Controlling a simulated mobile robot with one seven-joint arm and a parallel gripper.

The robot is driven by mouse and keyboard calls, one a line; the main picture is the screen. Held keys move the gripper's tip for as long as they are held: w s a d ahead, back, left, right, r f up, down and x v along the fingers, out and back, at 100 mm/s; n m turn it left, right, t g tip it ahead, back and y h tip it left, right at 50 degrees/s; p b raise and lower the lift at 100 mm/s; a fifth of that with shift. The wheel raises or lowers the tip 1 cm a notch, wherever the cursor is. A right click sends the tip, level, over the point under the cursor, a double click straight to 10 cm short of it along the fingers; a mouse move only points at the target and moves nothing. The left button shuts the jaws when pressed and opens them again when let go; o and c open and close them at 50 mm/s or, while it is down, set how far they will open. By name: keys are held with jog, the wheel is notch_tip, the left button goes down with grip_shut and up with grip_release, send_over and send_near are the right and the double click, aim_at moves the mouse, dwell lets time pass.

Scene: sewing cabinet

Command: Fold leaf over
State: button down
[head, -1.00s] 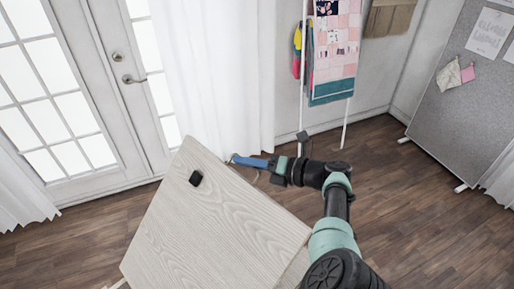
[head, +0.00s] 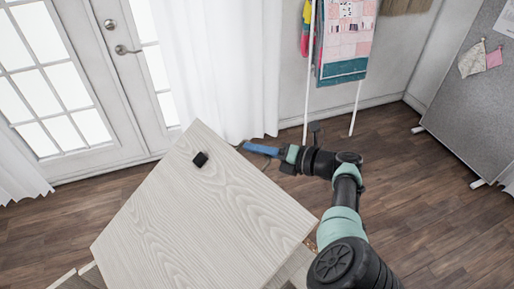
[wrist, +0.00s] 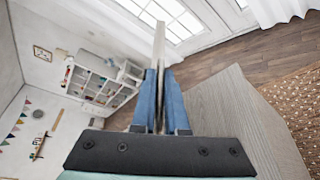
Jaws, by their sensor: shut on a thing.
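The leaf (head: 205,215) is a pale wood-grain panel in the middle of the head view, raised and tilted, with a small black block (head: 200,159) on its face. My gripper (head: 246,147) is at the leaf's upper right edge, its blue fingers reaching in from the right. In the wrist view the fingers are shut on the leaf's thin edge (wrist: 159,45), which stands up between them. A grey wood-grain surface (wrist: 225,115) lies to the right of the fingers. The leaf hides most of the cabinet below it in the head view.
A white curtain (head: 220,70) and glazed doors (head: 85,80) stand behind the leaf. A rack with quilts (head: 345,45) and a grey pinboard (head: 470,100) are at the back right. Wood floor (head: 420,220) is clear on the right. White shelves (wrist: 100,80) show in the wrist view.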

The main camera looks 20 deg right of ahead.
jog(key=shift+a, duration=0.25)
jog(key=c, duration=1)
grip_release()
jog(key=shift+o, duration=0.3)
jog(key=shift+d+r, duration=0.1)
jog(key=p+v, duration=0.3)
jog(key=v, duration=1)
jog(key=shift+p, duration=0.3)
